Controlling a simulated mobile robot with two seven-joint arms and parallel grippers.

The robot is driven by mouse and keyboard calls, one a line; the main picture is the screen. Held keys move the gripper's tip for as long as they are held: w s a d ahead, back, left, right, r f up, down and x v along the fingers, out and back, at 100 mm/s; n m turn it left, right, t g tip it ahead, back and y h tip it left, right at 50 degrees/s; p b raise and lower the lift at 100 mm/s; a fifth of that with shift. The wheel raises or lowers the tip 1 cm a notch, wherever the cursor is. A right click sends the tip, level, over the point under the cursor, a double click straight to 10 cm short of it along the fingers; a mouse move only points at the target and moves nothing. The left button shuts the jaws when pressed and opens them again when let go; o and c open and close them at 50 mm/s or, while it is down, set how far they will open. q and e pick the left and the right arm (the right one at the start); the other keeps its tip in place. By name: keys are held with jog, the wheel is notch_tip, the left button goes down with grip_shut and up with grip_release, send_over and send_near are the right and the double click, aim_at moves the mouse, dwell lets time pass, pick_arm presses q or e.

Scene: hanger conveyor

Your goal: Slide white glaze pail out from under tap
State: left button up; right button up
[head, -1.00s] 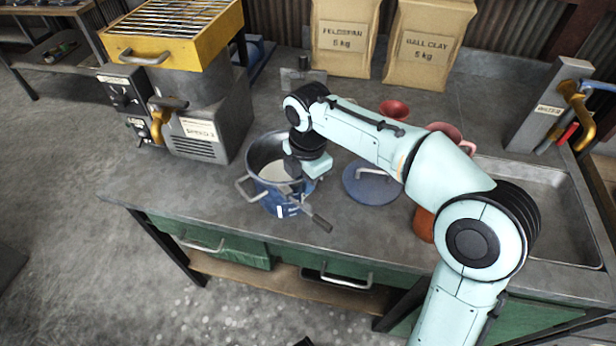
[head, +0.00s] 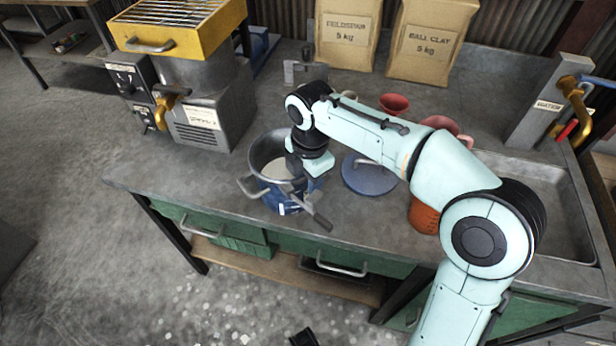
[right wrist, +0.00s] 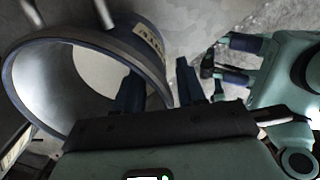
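The blue pail (head: 270,192) with pale contents stands upright on the grey bench, near its front edge. It has a metal side handle (head: 248,187). My right gripper (head: 296,190) is at the pail's right side, partly hidden by its own wrist. In the right wrist view its two dark fingers (right wrist: 158,90) are apart, one on each side of the pail's wall (right wrist: 150,50); whether they touch it is unclear. My left gripper barely enters at the bottom of the head view (head: 304,339); the right wrist view shows its fingers apart (right wrist: 238,60). A brass tap (head: 165,108) is on the machine at left, clear of the pail.
A blue lid (head: 370,180) lies right of the pail. Red funnel-like vessels (head: 394,104) and an orange pot (head: 424,216) stand farther right, before the sink (head: 545,185). Two paper sacks (head: 430,42) stand behind. The bench left of the pail is clear.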

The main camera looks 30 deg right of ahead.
notch_tip(320, 180, up, 13)
jog(key=p, duration=0.3)
jog(key=shift+s+r+p, duration=0.2)
jog(key=shift+s+p, duration=0.1)
jog(key=shift+s, duration=0.05)
